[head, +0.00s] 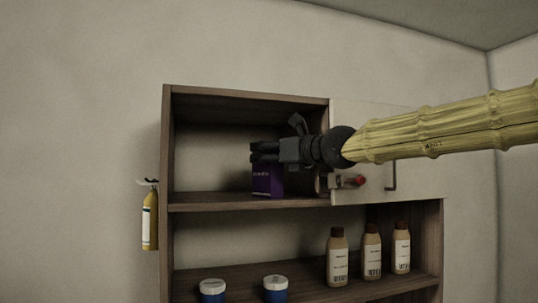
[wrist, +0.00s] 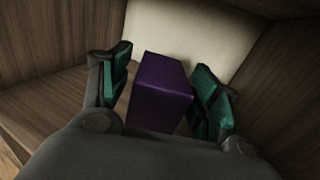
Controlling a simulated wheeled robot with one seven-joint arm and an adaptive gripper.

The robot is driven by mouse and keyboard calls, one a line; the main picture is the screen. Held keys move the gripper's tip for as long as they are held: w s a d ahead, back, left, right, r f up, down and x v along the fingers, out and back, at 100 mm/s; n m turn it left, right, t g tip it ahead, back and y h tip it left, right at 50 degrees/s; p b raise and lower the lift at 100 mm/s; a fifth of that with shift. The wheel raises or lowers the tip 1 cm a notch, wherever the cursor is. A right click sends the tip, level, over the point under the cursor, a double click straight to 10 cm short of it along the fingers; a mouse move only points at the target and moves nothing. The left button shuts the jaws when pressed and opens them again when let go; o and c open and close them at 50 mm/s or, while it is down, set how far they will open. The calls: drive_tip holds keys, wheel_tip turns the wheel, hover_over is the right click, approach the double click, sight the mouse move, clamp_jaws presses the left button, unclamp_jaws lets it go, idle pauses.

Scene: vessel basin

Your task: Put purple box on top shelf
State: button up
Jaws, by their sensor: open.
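The purple box (head: 267,181) stands upright on the top shelf board (head: 225,201) of the wooden cabinet, in its open left compartment. In the wrist view the purple box (wrist: 160,92) sits between the two green-padded fingers. My gripper (head: 262,152) reaches in from the right and covers the upper part of the box in the head view.
A pale door panel (head: 412,180) with a handle covers the right side of the upper level. Several brown-capped bottles (head: 338,260) and blue jars (head: 275,290) stand on the shelf below. A yellow bottle (head: 150,220) hangs left of the cabinet. The top compartment's left part is clear.

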drive_tip(key=shift+r, duration=0.2)
drive_tip(key=shift+s+d+f, duration=0.15)
drive_tip(key=b+v, duration=0.4)
drive_tip(key=v, duration=0.7)
drive_tip(key=shift+s, duration=0.25)
